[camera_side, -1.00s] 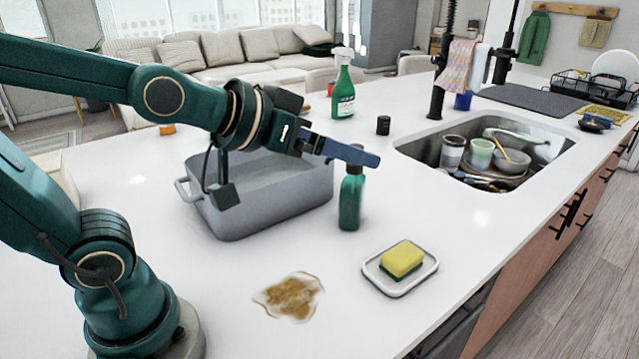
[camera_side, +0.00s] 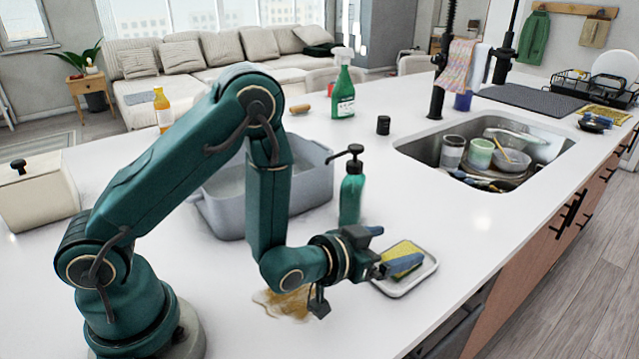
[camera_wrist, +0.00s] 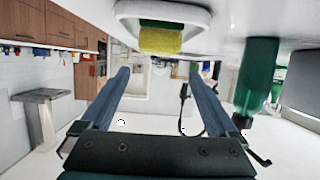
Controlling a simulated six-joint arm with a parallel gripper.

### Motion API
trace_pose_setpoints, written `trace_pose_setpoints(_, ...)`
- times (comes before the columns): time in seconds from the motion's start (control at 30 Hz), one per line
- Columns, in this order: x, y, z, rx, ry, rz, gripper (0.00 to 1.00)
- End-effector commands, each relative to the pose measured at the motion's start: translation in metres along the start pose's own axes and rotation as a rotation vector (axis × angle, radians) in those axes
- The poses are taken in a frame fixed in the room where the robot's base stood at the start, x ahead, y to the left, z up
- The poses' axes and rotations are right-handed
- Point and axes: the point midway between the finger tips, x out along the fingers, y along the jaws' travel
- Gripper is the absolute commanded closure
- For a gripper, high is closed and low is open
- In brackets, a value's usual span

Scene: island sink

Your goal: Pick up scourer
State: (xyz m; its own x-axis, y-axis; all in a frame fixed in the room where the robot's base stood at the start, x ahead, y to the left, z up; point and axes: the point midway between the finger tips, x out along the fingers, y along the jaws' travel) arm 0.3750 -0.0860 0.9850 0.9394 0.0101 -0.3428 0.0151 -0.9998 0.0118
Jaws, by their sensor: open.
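The scourer (camera_side: 402,248), a yellow sponge with a green underside, lies on a white dish (camera_side: 427,270) on the counter. In the wrist view the scourer (camera_wrist: 160,40) and dish (camera_wrist: 125,8) show at the top centre, with the picture upside down. My gripper (camera_side: 391,248) is low beside the scourer, its blue fingers pointing towards it. One finger covers part of the scourer in the side view. In the wrist view my gripper (camera_wrist: 160,72) is open, with nothing between its fingers. I cannot tell whether a finger touches the scourer.
A green pump bottle (camera_side: 351,195) stands behind the dish, by a grey basin (camera_side: 315,185). A brown spill (camera_side: 285,304) lies beneath my arm. The sink (camera_side: 415,150) with dishes is at the back right. The counter right of the dish is clear.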

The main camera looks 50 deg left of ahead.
Motion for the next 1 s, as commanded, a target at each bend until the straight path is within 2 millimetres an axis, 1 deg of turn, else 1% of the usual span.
trace_pose_setpoints(0.03, 0.000, 0.001, 0.010, 0.009, -0.024, 0.003, 0.05)
trace_pose_setpoints(0.1, 0.000, 0.002, 0.017, 0.015, -0.040, 0.006, 0.05)
trace_pose_setpoints(0.17, 0.001, 0.003, 0.019, 0.017, -0.044, 0.008, 0.05)
trace_pose_setpoints(0.27, 0.008, 0.004, 0.019, 0.016, -0.043, 0.009, 0.05)
trace_pose_setpoints(0.6, 0.042, 0.004, 0.020, 0.015, -0.043, 0.009, 0.05)
trace_pose_setpoints(0.8, 0.050, 0.004, 0.020, 0.016, -0.044, 0.010, 0.05)
trace_pose_setpoints(1.0, 0.050, 0.004, 0.020, 0.016, -0.044, 0.010, 0.05)
